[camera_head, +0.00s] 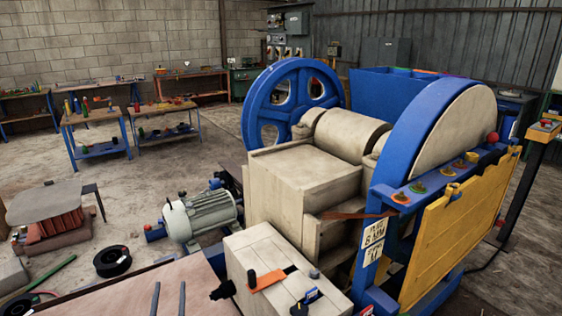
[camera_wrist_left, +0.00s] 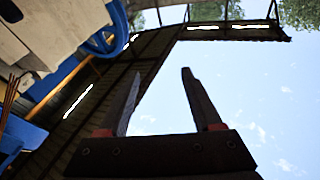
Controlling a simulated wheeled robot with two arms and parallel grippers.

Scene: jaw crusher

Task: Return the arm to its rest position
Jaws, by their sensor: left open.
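My left gripper (camera_head: 168,298) shows at the bottom edge of the head view as two thin grey fingers pointing up, in front of a brownish flat surface. In the left wrist view its two dark fingers (camera_wrist_left: 161,98) stand apart with only sky and roof between them, so it is open and empty. It touches nothing that I can see. The rest of the left arm is out of the head view. My right gripper is not in view.
The jaw crusher (camera_head: 305,175) with blue flywheels stands to the right. A grey-green motor (camera_head: 203,215) sits beside it. A pale box (camera_head: 255,248) with tools on top is right of my gripper. A flat brownish surface (camera_head: 110,300) lies near it.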

